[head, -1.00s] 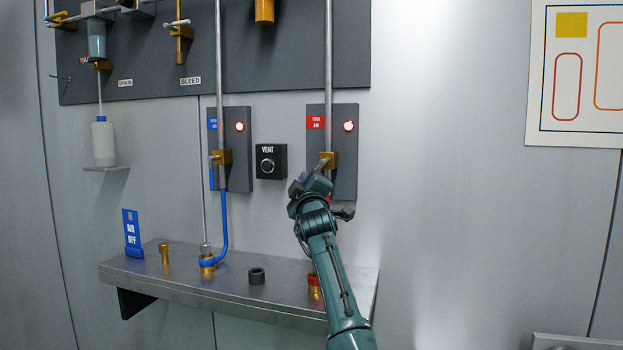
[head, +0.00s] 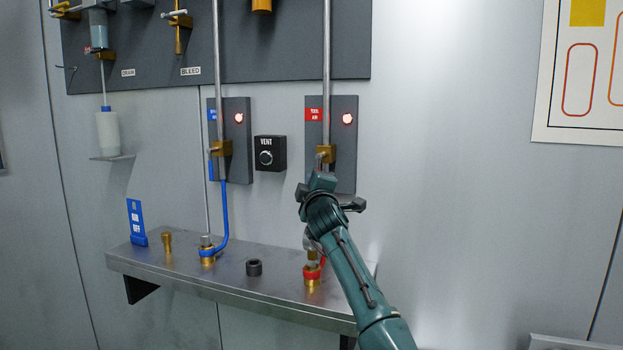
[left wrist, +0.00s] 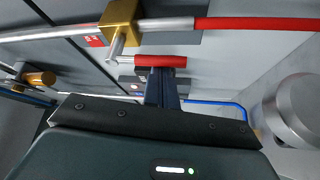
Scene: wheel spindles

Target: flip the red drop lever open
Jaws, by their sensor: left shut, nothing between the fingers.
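The brass valve (head: 326,154) sits on the grey panel with the red label, on a vertical metal pipe. In the left wrist view the brass valve body (left wrist: 120,24) shows close up, with a short metal stem. A red lever sleeve (left wrist: 160,60) lies beside it, just beyond my fingers. My left gripper (head: 321,179) is just below the valve in the head view, hiding the lever there. Its fingers (left wrist: 162,84) are together and empty, close to the red sleeve; I cannot tell whether they touch it. My right gripper is not in view.
A vent knob box (head: 269,153) and a blue-labelled panel (head: 238,120) are to the left.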

